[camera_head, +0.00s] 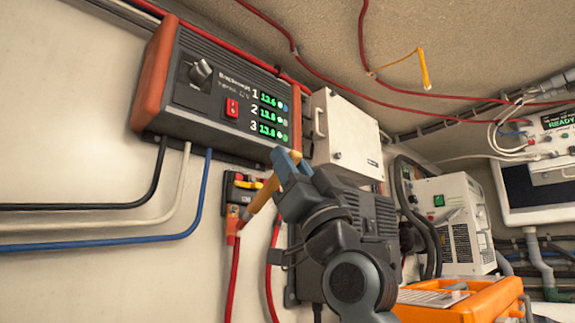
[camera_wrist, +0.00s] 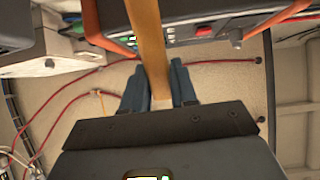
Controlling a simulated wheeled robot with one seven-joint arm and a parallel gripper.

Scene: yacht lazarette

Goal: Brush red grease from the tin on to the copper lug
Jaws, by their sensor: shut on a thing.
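My gripper (camera_head: 287,162) is shut on the wooden handle of a brush (camera_head: 264,193), which slants down and left from the jaws. In the wrist view the handle (camera_wrist: 147,40) runs between the two blue-grey fingers (camera_wrist: 158,82) and out past the top edge. The orange-brown copper lug (camera_head: 232,213) sits below a black terminal block on the wall, at the top of a red cable. The brush's lower end is close to the lug; I cannot tell if they touch. Bristles and any grease are too small to make out. I cannot make out the tin in either view.
The terminal block (camera_head: 243,187) has red and yellow parts. A panel with green readouts (camera_head: 222,95) hangs above left, with a white box (camera_head: 345,138) beside it. An orange case (camera_head: 465,301) stands lower right. Cables cross the wall and ceiling.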

